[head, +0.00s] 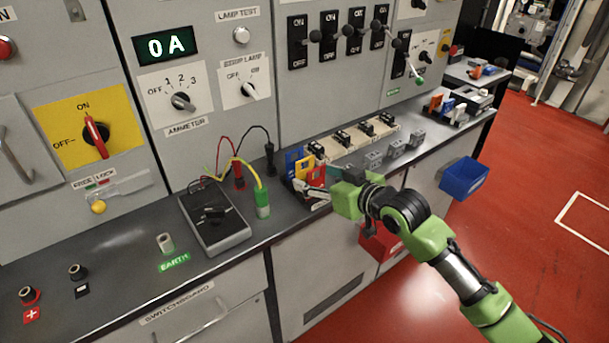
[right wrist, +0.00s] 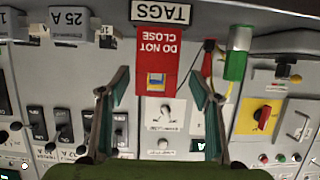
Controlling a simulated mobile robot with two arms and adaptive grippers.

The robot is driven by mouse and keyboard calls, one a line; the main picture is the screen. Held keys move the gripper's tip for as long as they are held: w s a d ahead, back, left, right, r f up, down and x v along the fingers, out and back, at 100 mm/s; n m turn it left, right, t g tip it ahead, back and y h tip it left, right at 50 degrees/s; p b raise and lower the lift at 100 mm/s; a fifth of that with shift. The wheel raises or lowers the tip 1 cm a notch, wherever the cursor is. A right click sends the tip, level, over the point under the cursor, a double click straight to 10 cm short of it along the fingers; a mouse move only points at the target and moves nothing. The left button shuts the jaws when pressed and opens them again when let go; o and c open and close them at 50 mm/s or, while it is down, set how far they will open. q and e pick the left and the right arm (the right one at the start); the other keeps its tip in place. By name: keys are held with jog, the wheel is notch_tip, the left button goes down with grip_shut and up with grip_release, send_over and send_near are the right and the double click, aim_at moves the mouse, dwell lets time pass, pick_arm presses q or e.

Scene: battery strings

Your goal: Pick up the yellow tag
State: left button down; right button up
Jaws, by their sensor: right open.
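The yellow tag (head: 303,170) stands in a small dark holder on the bench, between a blue tag (head: 292,160) and a red tag (head: 316,177). In the right wrist view, the red tag (right wrist: 159,50) reads "DO NOT CLOSE" upside down and hides most of the others. A small patch of the yellow tag (right wrist: 156,80) shows there with some blue. My right gripper (head: 312,190) is at the front of the holder, open. In the right wrist view its fingers (right wrist: 158,78) are spread on either side of the tags, apparently empty. My left gripper is not in view.
A grey meter box (head: 214,218) with red, black, yellow and green leads stands left of the holder. A green-and-white probe (head: 262,199) stands close by. Grey blocks (head: 373,160) and fuse carriers lie to the right. The upright switchboard panel closes off the back.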

jog(key=shift+d+p+x, duration=0.2)
jog(key=shift+p+x, duration=0.2)
jog(key=shift+x, duration=2.8)
jog(key=shift+w+f, duration=0.1)
jog(key=shift+f, duration=0.05)
jog(key=c, duration=1)
